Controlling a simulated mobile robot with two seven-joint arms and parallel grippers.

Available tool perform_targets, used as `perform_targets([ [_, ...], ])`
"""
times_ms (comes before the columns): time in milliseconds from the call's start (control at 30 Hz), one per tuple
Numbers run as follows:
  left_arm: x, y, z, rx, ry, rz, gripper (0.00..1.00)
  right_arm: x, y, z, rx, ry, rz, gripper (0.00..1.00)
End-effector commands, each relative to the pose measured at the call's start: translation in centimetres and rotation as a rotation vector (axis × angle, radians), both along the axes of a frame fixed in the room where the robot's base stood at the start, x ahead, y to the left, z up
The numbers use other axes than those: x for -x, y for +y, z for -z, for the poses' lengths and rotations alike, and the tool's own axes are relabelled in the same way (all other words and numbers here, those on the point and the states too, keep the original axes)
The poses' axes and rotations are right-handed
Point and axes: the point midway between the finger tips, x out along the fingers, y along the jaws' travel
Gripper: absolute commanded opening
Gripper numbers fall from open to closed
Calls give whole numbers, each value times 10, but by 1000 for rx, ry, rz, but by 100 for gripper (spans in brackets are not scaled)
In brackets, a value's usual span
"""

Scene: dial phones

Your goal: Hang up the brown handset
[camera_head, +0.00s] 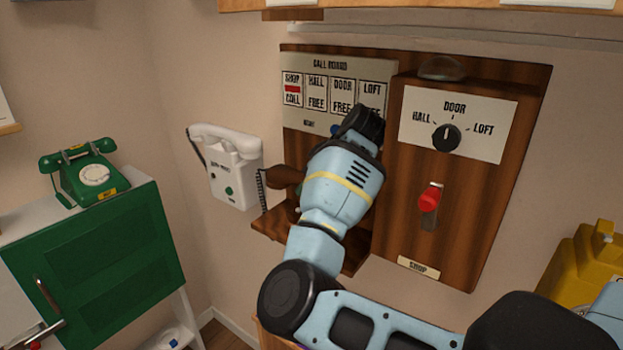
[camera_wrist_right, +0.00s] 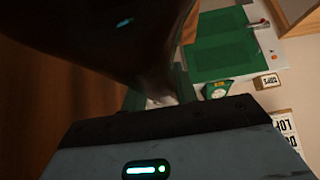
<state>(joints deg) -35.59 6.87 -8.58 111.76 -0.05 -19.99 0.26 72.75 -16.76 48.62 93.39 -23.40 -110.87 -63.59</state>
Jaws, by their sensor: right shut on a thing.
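The brown handset (camera_head: 284,177) shows as a dark rounded end sticking out left of my right arm, in front of the wooden call board (camera_head: 519,75). My right arm covers the rest of it, and its cradle is not visible. In the right wrist view a large dark brown shape, the handset (camera_wrist_right: 125,40), fills the upper left close to the camera. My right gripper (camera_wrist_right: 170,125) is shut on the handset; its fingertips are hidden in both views. I cannot tell whether the handset touches the board. My left gripper is not in view.
A small wooden shelf (camera_head: 268,232) juts out below the board. A red-handled switch (camera_head: 430,197) and a selector dial (camera_head: 446,138) are to the right. A white wall phone (camera_head: 233,172) hangs close on the left. A green phone (camera_head: 88,172) stands on the cabinet.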

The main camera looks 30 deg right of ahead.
Motion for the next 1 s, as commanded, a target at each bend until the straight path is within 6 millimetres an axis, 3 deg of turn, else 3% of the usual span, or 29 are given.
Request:
perform_targets([
  [167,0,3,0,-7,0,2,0,0,1,1,1,-5,-3,0],
  [700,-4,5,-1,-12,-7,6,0,0,1,42,0,-3,-3,0],
  [1000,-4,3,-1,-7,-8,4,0,0,1,51,1,-4,-1,0],
])
